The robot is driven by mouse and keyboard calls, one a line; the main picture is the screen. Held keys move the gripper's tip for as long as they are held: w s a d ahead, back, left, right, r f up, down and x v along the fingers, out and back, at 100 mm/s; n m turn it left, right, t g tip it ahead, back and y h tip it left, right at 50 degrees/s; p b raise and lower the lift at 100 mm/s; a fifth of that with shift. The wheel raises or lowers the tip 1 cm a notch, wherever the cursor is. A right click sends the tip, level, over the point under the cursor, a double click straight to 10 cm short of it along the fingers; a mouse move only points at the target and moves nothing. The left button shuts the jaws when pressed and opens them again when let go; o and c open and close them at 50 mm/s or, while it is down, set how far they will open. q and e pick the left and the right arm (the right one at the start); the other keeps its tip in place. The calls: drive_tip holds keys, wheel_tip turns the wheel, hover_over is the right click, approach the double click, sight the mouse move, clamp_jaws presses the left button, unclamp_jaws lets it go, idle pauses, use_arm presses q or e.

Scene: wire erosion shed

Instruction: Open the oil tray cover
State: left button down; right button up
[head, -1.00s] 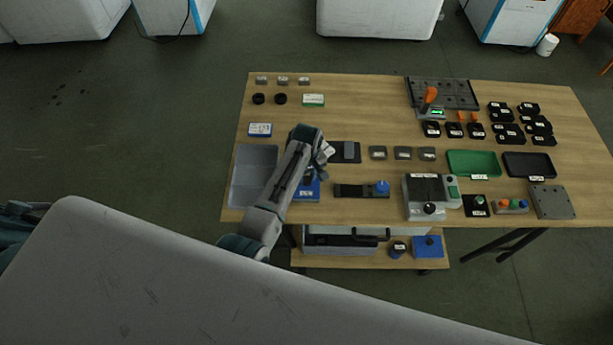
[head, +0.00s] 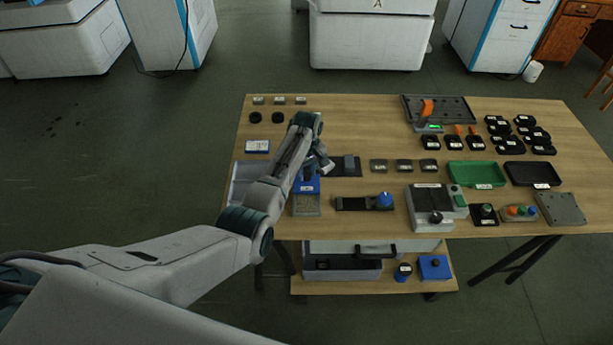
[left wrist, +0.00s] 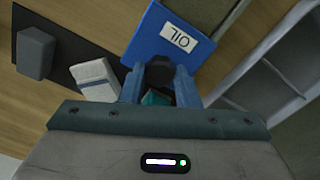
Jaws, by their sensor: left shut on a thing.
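The blue oil tray cover (left wrist: 150,35) bears a white OIL label in the left wrist view. My left gripper (left wrist: 160,85) is shut on the cover's dark knob (left wrist: 160,70). In the head view the left gripper (head: 318,168) is over the back part of the oil tray and partly hides the cover (head: 306,186). The cover appears raised at the back, with the open front of the oil tray (head: 306,206) showing a pale, mesh-like inside. The hinge is not visible. My right gripper is not in view.
A grey bin (head: 243,184) stands left of the oil tray. A black mat (head: 345,172) with a grey block (left wrist: 37,52) lies to its right, near a whitish box (left wrist: 97,80). A black strap-like fixture with a blue knob (head: 384,200) lies further right. The lower shelf holds more parts.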

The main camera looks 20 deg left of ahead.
sight(307, 174)
use_arm(q)
drive_tip(key=c, duration=1.3)
unclamp_jaws()
drive_tip(key=shift+o, duration=1.1)
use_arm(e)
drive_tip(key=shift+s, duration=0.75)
use_arm(q)
wheel_tip(307, 174, up, 11)
drive_tip(key=b, duration=0.2)
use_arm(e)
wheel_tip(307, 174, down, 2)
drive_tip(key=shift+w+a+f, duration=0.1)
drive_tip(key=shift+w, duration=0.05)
use_arm(q)
drive_tip(key=shift+f, duration=0.15)
